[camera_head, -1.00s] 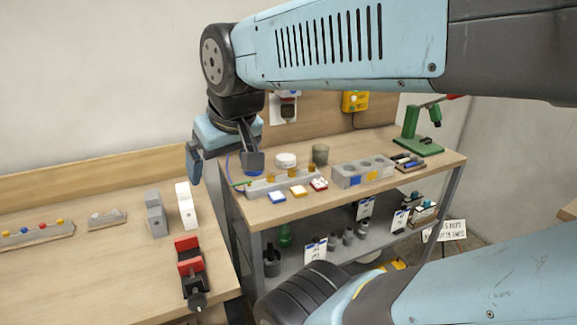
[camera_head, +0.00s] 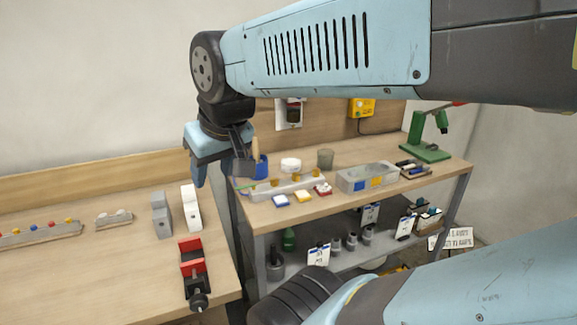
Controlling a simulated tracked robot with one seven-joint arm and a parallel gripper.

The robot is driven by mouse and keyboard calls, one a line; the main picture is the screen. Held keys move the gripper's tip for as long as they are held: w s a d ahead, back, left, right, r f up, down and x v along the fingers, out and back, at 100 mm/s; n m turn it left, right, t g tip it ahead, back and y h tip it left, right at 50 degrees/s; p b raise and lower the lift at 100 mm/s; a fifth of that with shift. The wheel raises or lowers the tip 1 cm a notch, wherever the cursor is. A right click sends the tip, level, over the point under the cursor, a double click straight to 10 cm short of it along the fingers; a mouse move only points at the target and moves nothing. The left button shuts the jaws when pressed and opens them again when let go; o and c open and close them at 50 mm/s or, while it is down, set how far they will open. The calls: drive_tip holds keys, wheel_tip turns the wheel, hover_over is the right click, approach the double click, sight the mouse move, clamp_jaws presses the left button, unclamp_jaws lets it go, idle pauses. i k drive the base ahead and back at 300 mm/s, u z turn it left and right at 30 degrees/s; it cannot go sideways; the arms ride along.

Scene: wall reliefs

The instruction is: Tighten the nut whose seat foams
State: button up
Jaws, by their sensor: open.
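A long grey bar (camera_head: 262,192) lies on the right bench near its front left, with small brass-yellow pieces (camera_head: 299,177) along it that look like nuts. They are too small to tell whether any seat foams. A blue cup (camera_head: 262,167) with a brush-like handle stands just behind the bar's left end. My gripper (camera_head: 222,176) is open and empty, pointing down, left of the cup and above the bench's left end. Its right finger is close to the cup in the picture and partly covers it. I cannot tell its height above the bench.
Blue, yellow and red-marked small blocks (camera_head: 303,195) lie before the bar. A grey tub-like block (camera_head: 366,178) and a green microscope-like stand (camera_head: 427,137) are further right. A red-and-black vise (camera_head: 193,268) and grey and white blocks (camera_head: 162,216) are on the left bench.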

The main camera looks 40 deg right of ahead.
sight(316, 171)
drive_tip(key=u, duration=0.6)
drive_tip(key=k, duration=1.85)
drive_tip(key=z, duration=0.8)
drive_tip(key=i, duration=1.65)
drive_tip(key=u, duration=0.1)
